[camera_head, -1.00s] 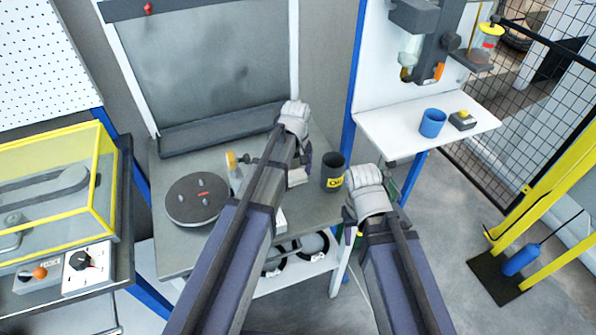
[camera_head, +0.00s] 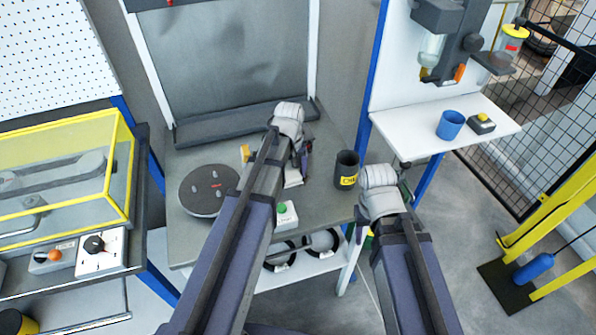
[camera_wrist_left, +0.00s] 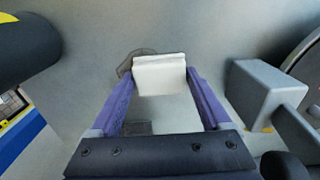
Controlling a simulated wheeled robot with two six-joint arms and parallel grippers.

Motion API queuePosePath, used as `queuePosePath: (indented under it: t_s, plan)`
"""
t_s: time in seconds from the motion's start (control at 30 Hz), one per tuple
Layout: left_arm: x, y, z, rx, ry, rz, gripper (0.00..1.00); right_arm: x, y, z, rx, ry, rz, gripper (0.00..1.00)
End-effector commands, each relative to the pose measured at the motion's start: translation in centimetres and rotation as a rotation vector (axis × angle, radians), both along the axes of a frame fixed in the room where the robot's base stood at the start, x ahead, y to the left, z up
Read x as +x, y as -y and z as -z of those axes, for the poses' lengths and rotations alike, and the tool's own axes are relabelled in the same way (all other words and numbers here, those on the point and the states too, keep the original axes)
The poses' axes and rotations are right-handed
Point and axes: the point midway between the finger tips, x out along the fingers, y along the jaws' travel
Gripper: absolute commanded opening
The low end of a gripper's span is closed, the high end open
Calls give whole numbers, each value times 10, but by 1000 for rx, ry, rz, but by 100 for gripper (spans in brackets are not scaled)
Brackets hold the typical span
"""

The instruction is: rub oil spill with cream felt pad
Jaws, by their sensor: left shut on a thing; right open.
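My left gripper (camera_wrist_left: 162,90) is shut on the cream felt pad (camera_wrist_left: 160,75), a pale block between its purple fingers. In the head view the left gripper (camera_head: 298,165) is low over the grey bench, left of the black can, with the pad (camera_head: 293,178) partly visible below it. The oil spill (camera_wrist_left: 127,66) is a dark patch on the bench, showing around the pad's upper left side; the pad covers part of it. Whether the pad touches the bench is hard to tell. My right gripper (camera_head: 360,226) is open at the bench's right edge, its fingers mostly hidden.
The black can (camera_head: 346,168) with a yellow label stands right of the left gripper. A grey block fixture (camera_wrist_left: 258,88) is close at right in the wrist view. A white shelf (camera_head: 478,140) is at right.

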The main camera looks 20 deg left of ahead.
Motion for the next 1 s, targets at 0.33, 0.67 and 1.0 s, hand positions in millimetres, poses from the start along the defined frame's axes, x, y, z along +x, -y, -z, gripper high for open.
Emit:
queuePosePath:
  t_s: [0.33,0.67,1.0]
  plan:
    - [-7,-12,1,1,-1,1,37,0,0,1,0,0,0,50]
    - [-1,-8,2,-2,2,3,37,0,0,2,0,0,0,50]
    - [15,16,1,-4,4,5,37,0,0,1,0,0,0,50]
